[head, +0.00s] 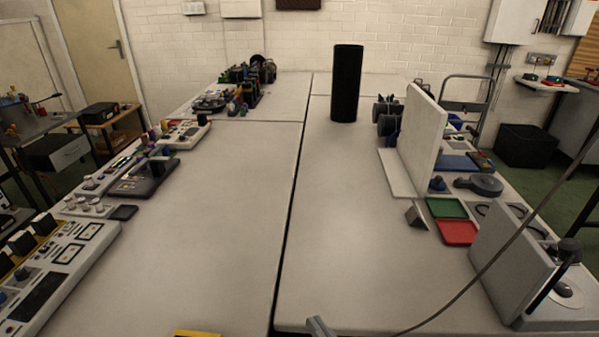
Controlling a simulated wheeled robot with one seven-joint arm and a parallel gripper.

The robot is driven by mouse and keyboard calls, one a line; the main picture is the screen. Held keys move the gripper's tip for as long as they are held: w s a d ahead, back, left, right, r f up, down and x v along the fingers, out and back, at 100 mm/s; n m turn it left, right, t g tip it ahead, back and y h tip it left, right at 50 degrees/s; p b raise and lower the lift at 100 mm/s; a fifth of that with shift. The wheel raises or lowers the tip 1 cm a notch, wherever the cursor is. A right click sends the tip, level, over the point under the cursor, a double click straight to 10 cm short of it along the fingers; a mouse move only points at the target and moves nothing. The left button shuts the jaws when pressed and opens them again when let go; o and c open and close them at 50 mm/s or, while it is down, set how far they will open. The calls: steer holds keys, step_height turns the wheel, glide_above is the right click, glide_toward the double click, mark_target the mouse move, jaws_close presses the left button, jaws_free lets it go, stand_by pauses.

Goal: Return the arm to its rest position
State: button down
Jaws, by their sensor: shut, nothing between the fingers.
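A tall black cylinder (347,85) stands upright on the far part of the white table (350,215), right of the seam between the tabletops. No arm or gripper can be made out clearly in the head view, so my gripper is not in view. A small grey piece (320,327) and a yellow edge (197,333) show at the bottom of the picture, cut off by the frame. I cannot tell what they belong to.
Control panels (50,270) line the left side of the table. On the right stand a white upright board (422,140), a green tray (446,208), a red tray (458,232) and a grey box (510,262). A thin cable crosses the lower right. The table's middle is clear.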

steer(key=s+d+m+t+h, duration=0.35)
steer(key=s+d+h, duration=0.35)
steer(key=s+d, duration=0.65)
steer(key=s+d+n+g, duration=0.1)
steer(key=s+d+g, duration=0.2)
steer(key=s, duration=1.3)
steer(key=shift+s+r+h, duration=0.15)
steer(key=shift+r+h, duration=0.15)
steer(key=shift+r, duration=0.15)
